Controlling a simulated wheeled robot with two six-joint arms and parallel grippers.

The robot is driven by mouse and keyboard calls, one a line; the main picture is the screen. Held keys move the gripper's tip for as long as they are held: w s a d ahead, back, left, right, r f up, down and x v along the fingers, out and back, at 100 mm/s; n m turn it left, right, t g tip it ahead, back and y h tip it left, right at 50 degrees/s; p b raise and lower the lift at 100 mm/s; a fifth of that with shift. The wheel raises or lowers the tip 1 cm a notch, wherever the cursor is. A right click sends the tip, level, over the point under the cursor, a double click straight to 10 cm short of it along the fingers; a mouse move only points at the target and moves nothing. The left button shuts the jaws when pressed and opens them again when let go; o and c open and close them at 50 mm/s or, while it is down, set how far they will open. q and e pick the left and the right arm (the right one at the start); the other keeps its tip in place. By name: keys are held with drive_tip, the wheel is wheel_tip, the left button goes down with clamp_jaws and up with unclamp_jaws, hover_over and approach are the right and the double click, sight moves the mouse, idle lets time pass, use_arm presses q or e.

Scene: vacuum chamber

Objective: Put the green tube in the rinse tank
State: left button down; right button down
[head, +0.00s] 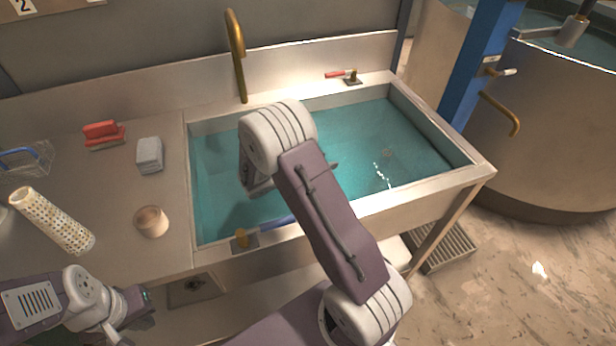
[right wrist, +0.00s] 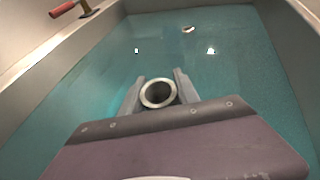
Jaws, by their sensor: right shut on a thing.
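The rinse tank (head: 430,190) is the rectangular steel basin of clear teal water in the middle of the head view. My right arm reaches over it and hides its own gripper there. In the right wrist view, my right gripper (right wrist: 158,92) is shut on a round, open-ended tube (right wrist: 158,107), seen end-on between the two fingers above the water. Only its pale grey rim and dark bore show, so its green colour and length are hidden. My left gripper (head: 138,303) is low at the left, below the counter edge; its fingers are not clear.
A perforated white cylinder (head: 52,220), a round beige pot (head: 151,221), a grey block (head: 149,155) and a red block (head: 101,130) are on the left counter. A brass spout (head: 237,55) rises behind the tank. A large round vat (head: 540,150) stands at right.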

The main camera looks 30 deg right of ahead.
drive_tip(key=w+f+b, duration=0.1)
drive_tip(key=w+f, duration=0.2)
drive_tip(key=f, duration=0.3)
drive_tip(key=shift+w+a, duration=0.25)
drive_tip(key=shift+a, duration=0.1)
drive_tip(key=shift+f, duration=0.2)
drive_tip(key=c, duration=0.9)
unclamp_jaws()
drive_tip(key=p+v, duration=0.1)
drive_tip(key=v, duration=1.1)
drive_tip(key=shift+r, duration=0.2)
